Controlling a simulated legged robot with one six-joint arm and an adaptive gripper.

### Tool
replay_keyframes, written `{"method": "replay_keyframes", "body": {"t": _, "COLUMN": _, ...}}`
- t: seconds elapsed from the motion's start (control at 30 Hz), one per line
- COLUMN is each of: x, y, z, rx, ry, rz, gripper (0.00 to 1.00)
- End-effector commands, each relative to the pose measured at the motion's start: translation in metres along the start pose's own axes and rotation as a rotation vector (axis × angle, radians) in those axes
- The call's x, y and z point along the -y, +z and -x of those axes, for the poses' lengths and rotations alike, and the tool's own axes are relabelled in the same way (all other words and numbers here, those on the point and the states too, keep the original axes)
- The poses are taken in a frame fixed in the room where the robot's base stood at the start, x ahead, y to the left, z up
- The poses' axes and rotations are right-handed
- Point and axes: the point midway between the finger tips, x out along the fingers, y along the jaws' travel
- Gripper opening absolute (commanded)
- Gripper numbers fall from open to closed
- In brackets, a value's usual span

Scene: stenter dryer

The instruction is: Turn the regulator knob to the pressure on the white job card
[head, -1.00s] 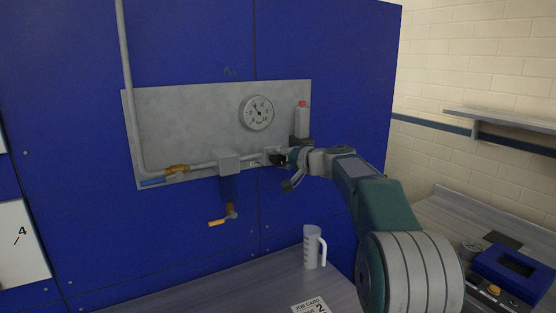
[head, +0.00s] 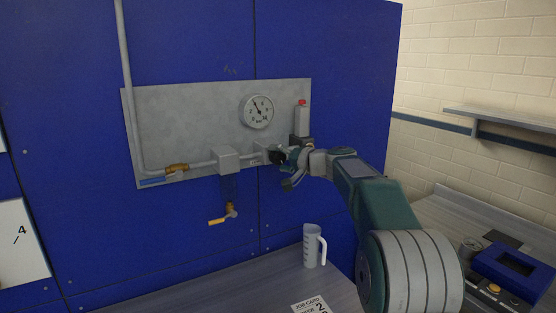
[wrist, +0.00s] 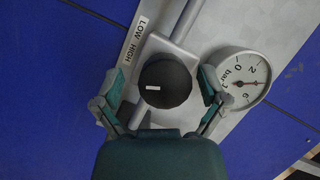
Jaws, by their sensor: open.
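The black round regulator knob (wrist: 165,80) has a white mark and lies between the fingers of my open gripper (wrist: 164,88) in the wrist view. One finger is on each side, with a narrow gap seeming to show; contact is unclear. In the head view my gripper (head: 286,167) is at the panel's lower right and mostly hides the knob. The round pressure gauge (head: 257,112) is above it; its needle points up and slightly left. The gauge also shows in the wrist view (wrist: 238,79). The white job card (head: 310,306) is cut off at the bottom edge; a "2" shows.
A LOW/HIGH label (wrist: 139,41) is beside the knob. A red-capped bottle (head: 302,118) is right of the gauge. A yellow-handled drain valve (head: 224,218) hangs lower left. A measuring jug (head: 313,247) stands on the bench below my arm.

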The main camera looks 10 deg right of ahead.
Motion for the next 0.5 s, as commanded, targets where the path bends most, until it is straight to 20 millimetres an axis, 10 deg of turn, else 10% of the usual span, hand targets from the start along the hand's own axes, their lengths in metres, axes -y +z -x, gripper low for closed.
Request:
{"method": "replay_keyframes", "body": {"t": 0.27, "x": 0.001, "y": -0.001, "z": 0.008, "rx": -0.002, "ry": -0.001, "rz": 0.002, "gripper": 0.93}}
{"method": "replay_keyframes", "body": {"t": 0.5, "x": 0.001, "y": -0.002, "z": 0.053, "rx": -0.005, "ry": 0.000, "rz": 0.001, "gripper": 0.93}}
